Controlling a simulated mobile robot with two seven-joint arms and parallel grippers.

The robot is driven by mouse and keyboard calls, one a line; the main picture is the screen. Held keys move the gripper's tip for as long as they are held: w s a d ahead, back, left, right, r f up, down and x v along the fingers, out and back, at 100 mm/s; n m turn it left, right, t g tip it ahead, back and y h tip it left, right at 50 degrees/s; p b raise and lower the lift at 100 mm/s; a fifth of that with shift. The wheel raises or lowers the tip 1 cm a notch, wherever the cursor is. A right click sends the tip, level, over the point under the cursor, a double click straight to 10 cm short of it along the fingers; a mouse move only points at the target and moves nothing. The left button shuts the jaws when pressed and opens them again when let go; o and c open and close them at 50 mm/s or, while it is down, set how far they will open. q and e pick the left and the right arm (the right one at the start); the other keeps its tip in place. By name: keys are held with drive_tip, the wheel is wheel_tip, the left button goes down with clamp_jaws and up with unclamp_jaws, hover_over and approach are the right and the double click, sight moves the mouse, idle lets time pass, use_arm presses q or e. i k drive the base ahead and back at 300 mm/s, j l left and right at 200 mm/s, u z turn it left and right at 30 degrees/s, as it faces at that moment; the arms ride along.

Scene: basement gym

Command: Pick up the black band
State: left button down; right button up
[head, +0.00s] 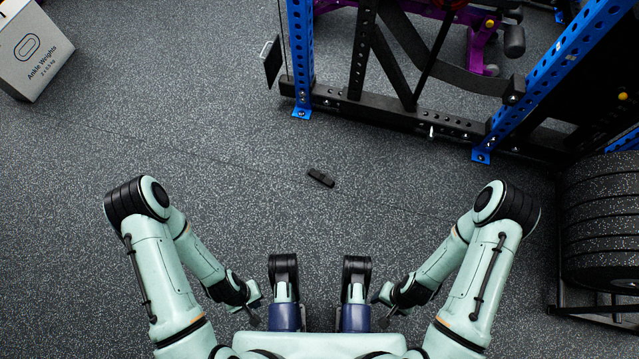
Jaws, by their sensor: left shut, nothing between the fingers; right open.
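The black band (320,178) is a small dark piece lying flat on the speckled floor, near the middle of the head view. My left gripper (255,317) is low in the view, close in front of my body, below and to the left of the band. It is shut and empty. My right gripper (384,318) is at about the same height, below and to the right of the band. It is open and holds nothing. Both grippers are well apart from the band, and their fingertips show only small.
A blue and black rack (302,60) stands at the upper right, its black base beam beyond the band. Stacked black weight plates (600,215) stand at the right edge. An ankle weights box (32,50) is at the upper left. The floor around the band is clear.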

sight(322, 178)
drive_tip(key=i+l+u, duration=0.1)
drive_tip(key=i+u, duration=0.15)
drive_tip(key=u, duration=0.15)
drive_tip(key=i+l+u, duration=0.25)
drive_tip(key=u, duration=0.15)
drive_tip(key=i+l+u, duration=0.25)
drive_tip(key=u, duration=0.2)
drive_tip(key=j+z, duration=0.1)
drive_tip(key=i+j, duration=0.05)
